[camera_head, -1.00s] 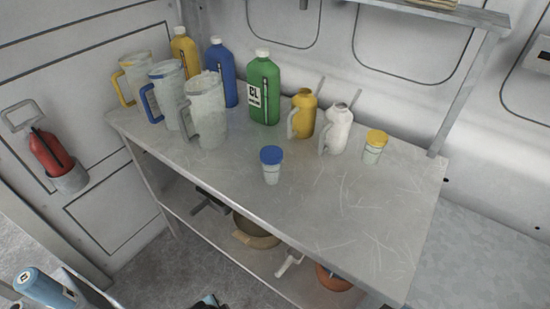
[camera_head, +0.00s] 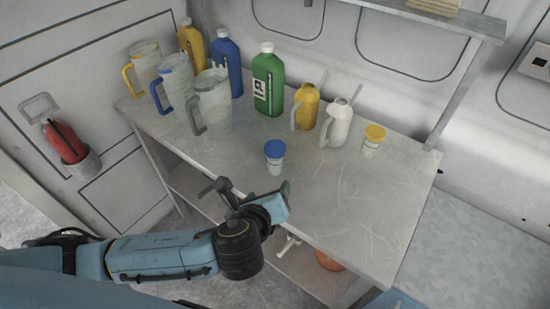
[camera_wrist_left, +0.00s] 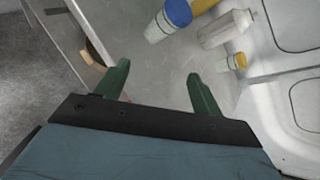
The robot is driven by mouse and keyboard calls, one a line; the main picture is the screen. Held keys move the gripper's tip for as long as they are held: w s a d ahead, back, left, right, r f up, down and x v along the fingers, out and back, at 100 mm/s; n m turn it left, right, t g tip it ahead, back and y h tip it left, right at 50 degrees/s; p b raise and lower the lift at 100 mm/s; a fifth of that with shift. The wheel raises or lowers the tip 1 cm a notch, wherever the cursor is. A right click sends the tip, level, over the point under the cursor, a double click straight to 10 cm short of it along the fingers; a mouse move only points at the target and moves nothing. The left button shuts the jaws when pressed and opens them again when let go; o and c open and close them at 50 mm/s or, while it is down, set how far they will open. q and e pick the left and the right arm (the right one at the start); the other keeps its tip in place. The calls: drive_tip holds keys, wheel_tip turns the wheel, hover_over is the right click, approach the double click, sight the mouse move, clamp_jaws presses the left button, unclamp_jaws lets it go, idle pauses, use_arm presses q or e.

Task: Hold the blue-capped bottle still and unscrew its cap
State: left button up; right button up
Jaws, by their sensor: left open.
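The blue-capped bottle (camera_head: 275,158) is a small clear bottle standing upright near the front edge of the metal table, with its blue cap on. It also shows at the top of the left wrist view (camera_wrist_left: 168,20). My left gripper (camera_head: 258,188) is at the table's front edge, just in front of and below the bottle, apart from it. In the left wrist view its two green fingers (camera_wrist_left: 155,85) are spread with nothing between them. My right gripper is not in view.
The metal table (camera_head: 345,215) has free room at its front right. A yellow-capped bottle (camera_head: 373,141), a white can (camera_head: 337,124) and a yellow can (camera_head: 305,107) stand to the right. A green jug (camera_head: 267,85) and measuring pitchers (camera_head: 212,102) stand behind and left.

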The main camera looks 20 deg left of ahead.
sight(273, 161)
use_arm(q)
drive_tip(key=w+f+m, duration=0.1)
drive_tip(key=w+m, duration=0.1)
drive_tip(key=w, duration=0.3)
drive_tip(key=w+a+f+m+t, duration=0.1)
drive_tip(key=w+f+m, duration=0.1)
drive_tip(key=w, duration=0.3)
drive_tip(key=w+a+f+m+b, duration=0.1)
drive_tip(key=w+m, duration=0.1)
drive_tip(key=w, duration=0.3)
drive_tip(key=shift+a+f+t, duration=0.25)
drive_tip(key=shift+f+t, duration=0.1)
drive_tip(key=shift+t, duration=0.05)
drive_tip(key=shift+s, duration=0.1)
drive_tip(key=shift+c, duration=0.2)
drive_tip(key=c, duration=1)
